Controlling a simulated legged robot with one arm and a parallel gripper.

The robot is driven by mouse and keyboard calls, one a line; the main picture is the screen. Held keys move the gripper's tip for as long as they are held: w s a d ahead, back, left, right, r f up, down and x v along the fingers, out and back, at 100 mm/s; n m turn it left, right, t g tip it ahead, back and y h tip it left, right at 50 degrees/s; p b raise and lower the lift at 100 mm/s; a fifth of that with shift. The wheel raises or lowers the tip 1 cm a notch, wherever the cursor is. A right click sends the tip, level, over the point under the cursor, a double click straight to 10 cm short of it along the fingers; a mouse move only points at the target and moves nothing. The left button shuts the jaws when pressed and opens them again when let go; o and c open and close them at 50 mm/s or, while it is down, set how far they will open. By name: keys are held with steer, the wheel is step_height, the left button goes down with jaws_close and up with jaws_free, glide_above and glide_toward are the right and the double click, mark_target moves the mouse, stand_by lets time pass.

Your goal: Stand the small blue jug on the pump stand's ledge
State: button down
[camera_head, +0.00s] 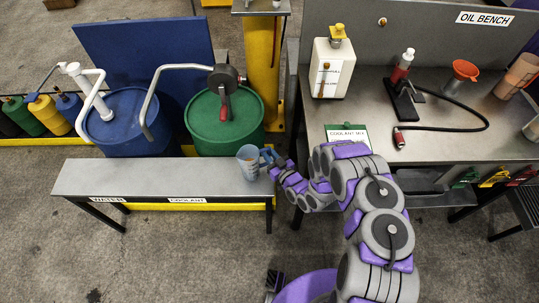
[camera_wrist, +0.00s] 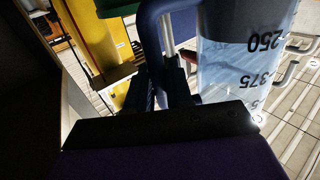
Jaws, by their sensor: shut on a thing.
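The small blue jug (camera_head: 248,162) is upright at the right end of the pump stand's ledge (camera_head: 150,178) in the head view. I cannot tell whether its base touches the ledge. My gripper (camera_head: 271,160) is at its right side, shut on the handle. In the wrist view the jug's clear wall with dark volume marks (camera_wrist: 245,60) fills the upper right, and its blue handle (camera_wrist: 150,40) lies between the fingers of my gripper (camera_wrist: 170,85). The jug's base is out of the wrist view.
A blue drum (camera_head: 125,120) and a green drum (camera_head: 225,125) with hand pumps stand behind the ledge. A yellow post (camera_head: 262,60) rises behind. The oil bench (camera_head: 440,140) is to the right, with a white canister (camera_head: 332,70). The ledge's left and middle are clear.

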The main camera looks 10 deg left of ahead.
steer(key=shift+s+a, duration=0.1)
steer(key=shift+a, duration=0.05)
steer(key=c, duration=1.4)
jaws_free()
steer(key=shift+f, duration=0.1)
steer(key=o, duration=0.4)
steer(key=shift+d+r, duration=0.25)
steer(key=shift+d, duration=0.55)
steer(key=shift+s+a+p+v, duration=0.1)
steer(key=shift+p+v, duration=0.15)
steer(key=shift+v, duration=2.55)
steer(key=shift+s+a+p+v, duration=0.15)
steer(key=shift+p+v, duration=0.1)
steer(key=shift+v, duration=2.55)
steer(key=shift+d+f, duration=0.1)
steer(key=shift+d, duration=0.3)
steer(key=shift+a, duration=0.1)
